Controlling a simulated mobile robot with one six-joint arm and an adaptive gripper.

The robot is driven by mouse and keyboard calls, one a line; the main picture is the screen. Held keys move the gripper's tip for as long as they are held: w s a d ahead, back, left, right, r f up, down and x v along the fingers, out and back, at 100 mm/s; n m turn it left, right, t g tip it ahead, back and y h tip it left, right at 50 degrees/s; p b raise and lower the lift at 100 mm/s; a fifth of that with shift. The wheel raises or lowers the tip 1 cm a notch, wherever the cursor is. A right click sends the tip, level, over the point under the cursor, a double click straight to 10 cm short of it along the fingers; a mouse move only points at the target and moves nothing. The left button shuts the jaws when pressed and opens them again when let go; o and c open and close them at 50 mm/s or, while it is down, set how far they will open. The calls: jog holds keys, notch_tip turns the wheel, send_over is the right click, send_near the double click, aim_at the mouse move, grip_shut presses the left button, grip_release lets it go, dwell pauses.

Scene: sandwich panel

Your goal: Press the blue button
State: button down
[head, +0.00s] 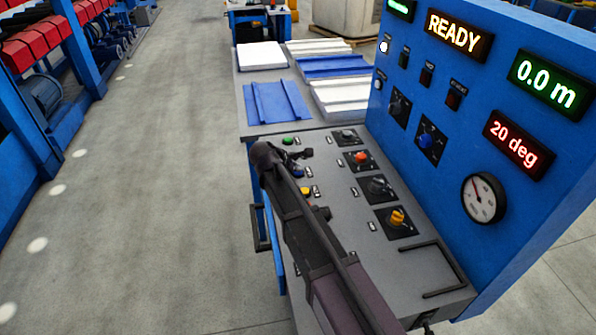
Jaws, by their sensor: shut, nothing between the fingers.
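The blue button (298,173) is on the grey sloping desk of the console, in the left column of buttons between a green button (289,141) and a yellow button (305,190). It is small in view and partly hidden by my arm. My gripper (306,154) is shut and empty, just above the blue button in the picture. I cannot tell whether it touches the desk or hovers over it.
An upright blue panel (455,120) with lit displays and a gauge (483,197) rises at the right. Knobs, among them a red one (361,157) and a yellow one (398,218), stand right of my arm. A black handle (432,270) is near the desk's front. Open floor lies left.

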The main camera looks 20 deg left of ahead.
jog(key=shift+r+p, duration=0.65)
jog(key=shift+r, duration=0.1)
jog(key=shift+r, duration=0.1)
notch_tip(320, 180, up, 5)
jog(key=p, duration=0.5)
dwell(1.0)
